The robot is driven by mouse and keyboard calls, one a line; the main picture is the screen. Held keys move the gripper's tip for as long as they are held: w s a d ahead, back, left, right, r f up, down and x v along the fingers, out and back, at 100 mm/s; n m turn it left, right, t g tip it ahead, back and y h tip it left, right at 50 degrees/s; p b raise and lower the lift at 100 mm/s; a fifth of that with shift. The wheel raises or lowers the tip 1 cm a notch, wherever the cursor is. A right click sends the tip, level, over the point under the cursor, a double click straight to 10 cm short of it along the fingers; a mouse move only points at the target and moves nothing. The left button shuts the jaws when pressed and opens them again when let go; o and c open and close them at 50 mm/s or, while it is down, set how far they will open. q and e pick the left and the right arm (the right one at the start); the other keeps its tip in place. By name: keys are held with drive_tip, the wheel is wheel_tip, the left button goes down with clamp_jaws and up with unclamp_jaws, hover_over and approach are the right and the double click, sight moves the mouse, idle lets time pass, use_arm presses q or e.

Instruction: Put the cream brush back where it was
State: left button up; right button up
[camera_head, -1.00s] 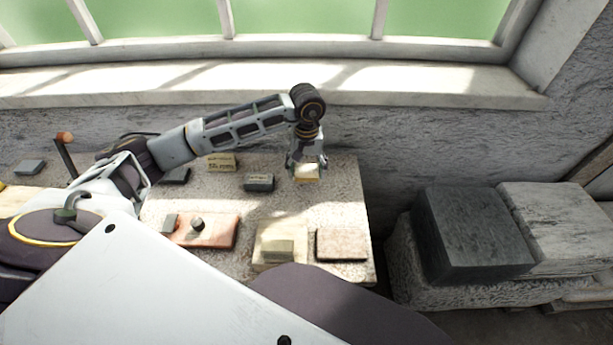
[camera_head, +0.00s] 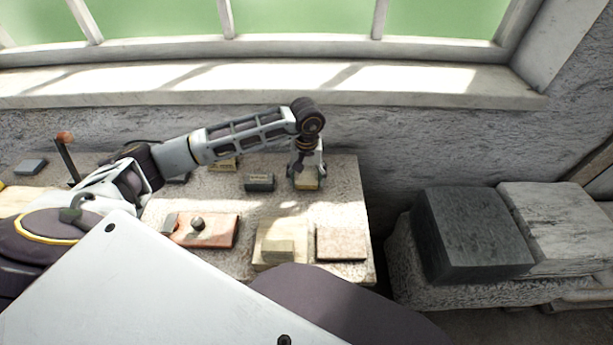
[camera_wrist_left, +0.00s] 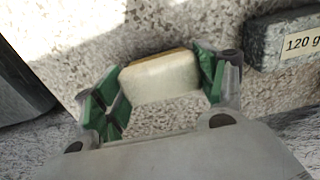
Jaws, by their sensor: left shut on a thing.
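The cream brush (camera_head: 307,185) is a small cream block at the back right of the stone table (camera_head: 335,205). In the left wrist view the cream brush (camera_wrist_left: 163,82) has a tan edge on top and sits between green finger pads. My left gripper (camera_head: 306,176) points down and is shut on it; it also shows in the left wrist view (camera_wrist_left: 160,92). I cannot tell whether the brush touches the table. My right gripper is not in view.
A grey block (camera_head: 260,183) stands just left of the brush; its label reads 120 g in the wrist view (camera_wrist_left: 285,40). Nearer are a red board (camera_head: 222,232) with a dark knob, a cream board (camera_head: 290,226) bearing a block, and a bare pinkish slab (camera_head: 342,244).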

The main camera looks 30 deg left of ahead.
use_arm(q)
drive_tip(key=shift+f, duration=0.1)
drive_tip(key=o, duration=0.8)
drive_tip(key=shift+c, duration=0.2)
drive_tip(key=shift+o, duration=0.8)
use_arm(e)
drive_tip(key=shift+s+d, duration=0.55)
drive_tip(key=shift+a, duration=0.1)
